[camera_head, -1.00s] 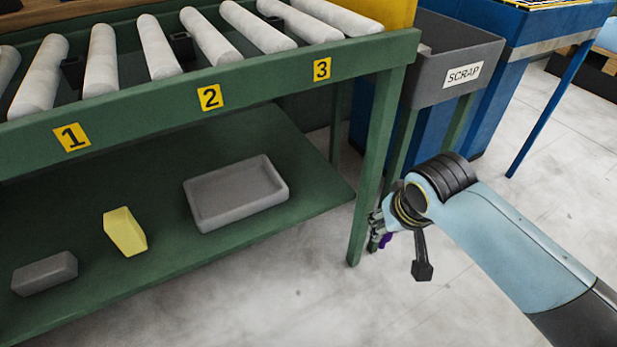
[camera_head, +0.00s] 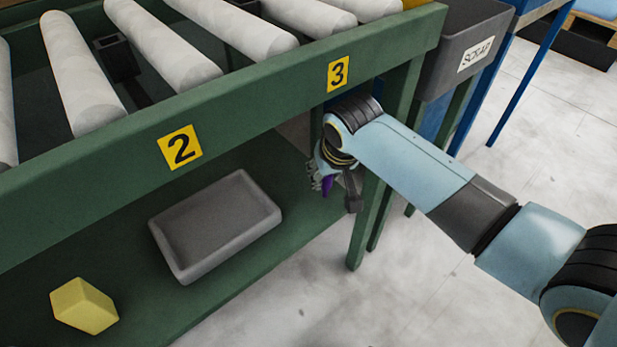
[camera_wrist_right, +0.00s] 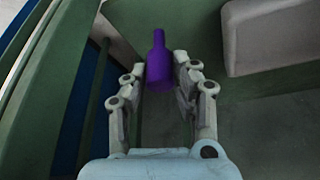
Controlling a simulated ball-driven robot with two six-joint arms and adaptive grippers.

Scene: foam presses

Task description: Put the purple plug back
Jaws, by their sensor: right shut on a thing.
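The purple plug (camera_wrist_right: 159,66) is a bottle-shaped piece with a narrow neck. My right gripper (camera_wrist_right: 160,80) is shut on its wide end, and the neck points away from the palm. The gripper is beside the right end of the green roller table, below the yellow 3 label (camera_head: 338,73). My left gripper is not in view.
A grey tray (camera_head: 270,217) and a yellow block (camera_head: 84,306) sit on the green lower shelf (camera_head: 140,262). The table leg (camera_head: 366,225) stands close to my right wrist. A grey SCRAP bin (camera_head: 447,72) is at the right. White rollers (camera_head: 160,45) lie on top.

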